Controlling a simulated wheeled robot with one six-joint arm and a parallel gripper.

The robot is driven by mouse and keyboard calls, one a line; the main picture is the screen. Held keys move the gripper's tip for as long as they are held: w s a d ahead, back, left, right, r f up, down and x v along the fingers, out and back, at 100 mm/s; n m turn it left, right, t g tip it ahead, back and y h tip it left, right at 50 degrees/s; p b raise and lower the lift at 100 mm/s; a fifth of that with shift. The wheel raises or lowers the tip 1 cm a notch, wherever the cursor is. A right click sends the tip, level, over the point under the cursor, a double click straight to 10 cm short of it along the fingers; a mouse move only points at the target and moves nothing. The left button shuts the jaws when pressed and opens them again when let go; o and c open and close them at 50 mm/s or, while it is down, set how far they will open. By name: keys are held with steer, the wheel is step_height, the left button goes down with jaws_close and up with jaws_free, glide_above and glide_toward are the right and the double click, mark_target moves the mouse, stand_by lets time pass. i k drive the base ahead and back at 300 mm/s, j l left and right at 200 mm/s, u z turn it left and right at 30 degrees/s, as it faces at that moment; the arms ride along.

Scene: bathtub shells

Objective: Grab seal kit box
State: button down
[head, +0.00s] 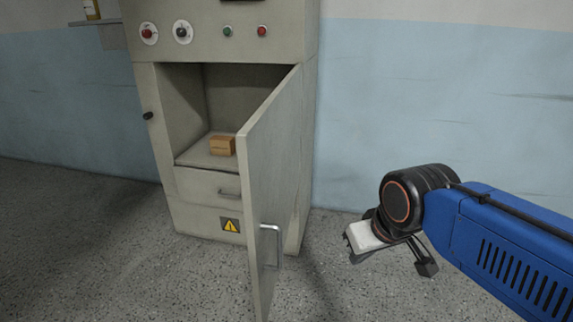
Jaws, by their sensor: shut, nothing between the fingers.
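A small brown cardboard box (222,146), which looks like the seal kit box, sits on the floor of the open compartment in a grey-beige cabinet (180,200). It is near the right side of the opening, close behind the door's edge in this view. No label on it can be read. My gripper (388,245) is outside the cabinet, to the right of the open door and well apart from the box. It is shut and holds nothing.
The cabinet door (275,170) stands swung open towards me, with a metal handle (271,245) low on it. It stands between my gripper and the compartment. A closed drawer (210,187) is below. Speckled floor (100,240) left of the door is clear.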

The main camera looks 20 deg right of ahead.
mark_target(220, 145)
steer(key=i+j+u, duration=0.1)
steer(key=j+u, duration=0.3)
steer(key=j, duration=0.85)
steer(key=i+z, duration=0.15)
steer(key=i, duration=0.85)
steer(key=i+j+z, duration=0.1)
steer(key=i, duration=0.95)
